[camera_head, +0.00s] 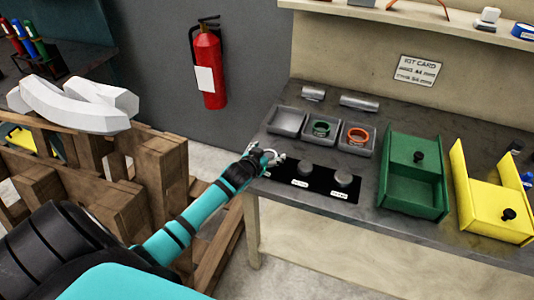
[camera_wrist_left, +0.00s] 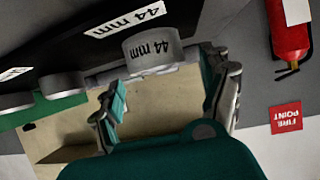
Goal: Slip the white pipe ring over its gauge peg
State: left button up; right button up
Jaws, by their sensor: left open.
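The white pipe ring (camera_head: 268,155) shows small at my left gripper's fingertips, at the left end of the row of gauge pegs. My right gripper is not in view.
Two other grey pegs (camera_head: 305,166) (camera_head: 343,176) stand on the black strip. Behind are an empty grey tray (camera_head: 276,129) and trays with a green ring (camera_head: 321,128) and an orange ring (camera_head: 358,135). A green bin (camera_head: 414,198) and yellow bin (camera_head: 490,222) stand right.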

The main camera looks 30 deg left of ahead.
pick_arm(q)
jog(key=v, duration=1.2)
dwell(0.4)
jog(key=s+d+f+m+g+h, duration=0.1)
jog(key=s+d+f+m+g, duration=0.3)
jog(key=s+d, duration=0.6)
jog(key=s+d+f+g+h, duration=0.1)
jog(key=s+d+g, duration=0.4)
jog(key=s, duration=0.8)
notch_tip(320, 180, down, 29)
jog(key=s+g+b, duration=0.1)
jog(key=s+b, duration=0.1)
jog(key=b, duration=0.1)
jog(key=s+a+f+g+b, duration=0.1)
jog(key=s+a+f, duration=0.1)
jog(key=s+f, duration=1.4)
jog(key=shift+s+a+f+g, duration=0.2)
jog(key=shift+a+f+g, duration=0.15)
jog(key=shift+f, duration=0.6)
